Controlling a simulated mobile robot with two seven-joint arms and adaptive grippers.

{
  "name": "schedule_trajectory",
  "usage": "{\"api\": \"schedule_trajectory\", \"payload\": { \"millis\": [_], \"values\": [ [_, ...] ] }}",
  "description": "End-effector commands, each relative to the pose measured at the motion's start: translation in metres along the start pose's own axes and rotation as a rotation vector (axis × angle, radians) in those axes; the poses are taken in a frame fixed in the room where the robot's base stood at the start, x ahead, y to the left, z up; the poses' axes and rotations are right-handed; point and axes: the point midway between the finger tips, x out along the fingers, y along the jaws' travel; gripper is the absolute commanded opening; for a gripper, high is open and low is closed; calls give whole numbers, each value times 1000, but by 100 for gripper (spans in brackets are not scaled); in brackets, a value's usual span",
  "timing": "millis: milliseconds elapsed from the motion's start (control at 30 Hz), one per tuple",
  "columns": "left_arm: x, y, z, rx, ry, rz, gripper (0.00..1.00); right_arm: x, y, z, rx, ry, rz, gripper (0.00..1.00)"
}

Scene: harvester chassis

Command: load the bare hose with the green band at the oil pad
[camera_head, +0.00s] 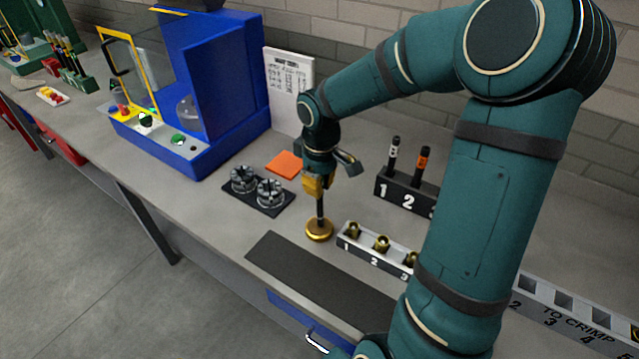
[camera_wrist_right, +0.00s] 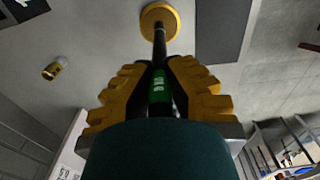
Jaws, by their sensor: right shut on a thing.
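My right gripper (camera_head: 318,183) is shut on a black hose (camera_head: 320,209) and holds it upright. In the right wrist view the jaws (camera_wrist_right: 163,88) close around the hose, and its green band (camera_wrist_right: 160,88) with white marking shows between them. The hose's lower end meets a round brass-coloured piece (camera_head: 318,231) on the bench, also seen in the wrist view (camera_wrist_right: 160,18). I cannot tell whether the end touches it or sits just above. I cannot tell whether this round piece or the orange square (camera_head: 285,164) is the oil pad. My left gripper is not in view.
A black rack (camera_head: 393,189) holds hoses with white and orange bands. A pale numbered tray (camera_head: 367,247) holds brass fittings. Black round fixtures (camera_head: 257,190), a dark mat (camera_head: 300,272) and a blue machine (camera_head: 225,95) surround the hose. The "TO CRIMP" rack (camera_head: 575,318) is at right.

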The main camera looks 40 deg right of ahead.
Motion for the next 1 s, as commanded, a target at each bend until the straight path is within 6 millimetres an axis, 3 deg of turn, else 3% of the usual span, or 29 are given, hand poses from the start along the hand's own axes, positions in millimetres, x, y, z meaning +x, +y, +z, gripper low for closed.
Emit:
{"api": "schedule_trajectory", "payload": {
  "millis": [1000],
  "values": [
    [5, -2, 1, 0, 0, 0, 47, 7, 0, 0, 0, 0, 0, 0]
  ]
}}
